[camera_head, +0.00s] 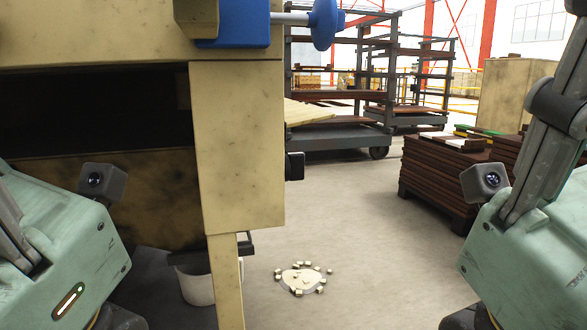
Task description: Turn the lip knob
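A tan, worn press machine (236,145) fills the left of the head view, close in front of me. A blue round knob (325,22) on a metal rod sticks out to the right from a blue block (243,22) at its top. A small black knob (295,166) sticks out from the right side of the tan panel. I cannot tell from the picture which of the two is the lip knob. My two arms show at the lower left and lower right, both apart from the knobs. The fingers of both grippers are out of the picture.
A white bucket (197,288) stands under the machine. A pale pile with loose lumps (300,279) lies on the floor. A dark rack cart (345,138) stands behind, and stacked brown boards (440,172) stand at the right. The floor between them is clear.

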